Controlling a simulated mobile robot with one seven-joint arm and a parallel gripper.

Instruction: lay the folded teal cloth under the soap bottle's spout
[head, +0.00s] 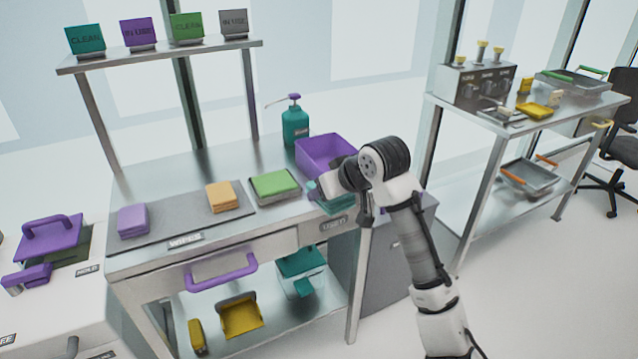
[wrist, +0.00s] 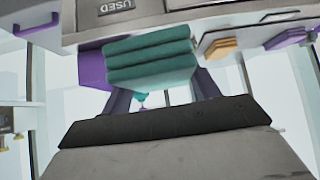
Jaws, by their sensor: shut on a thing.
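The folded teal cloth (wrist: 150,65) is between the fingers of my gripper (wrist: 160,88), which is shut on it. In the head view the cloth (head: 340,206) shows partly behind my gripper (head: 325,190), near the table's front right edge, in front of the purple bin. The teal soap bottle (head: 296,127) stands upright at the back of the table, with a purple pump head and a thin spout pointing left. The cloth is apart from the bottle, in front of it and to its right. The table under the spout looks bare.
The purple bin (head: 322,150) stands just right of the bottle. A green cloth stack (head: 274,185) lies on a tray left of my gripper. Orange (head: 221,197) and lilac (head: 133,219) cloths lie on a grey mat. A shelf (head: 160,57) with sign cards rises at the back left.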

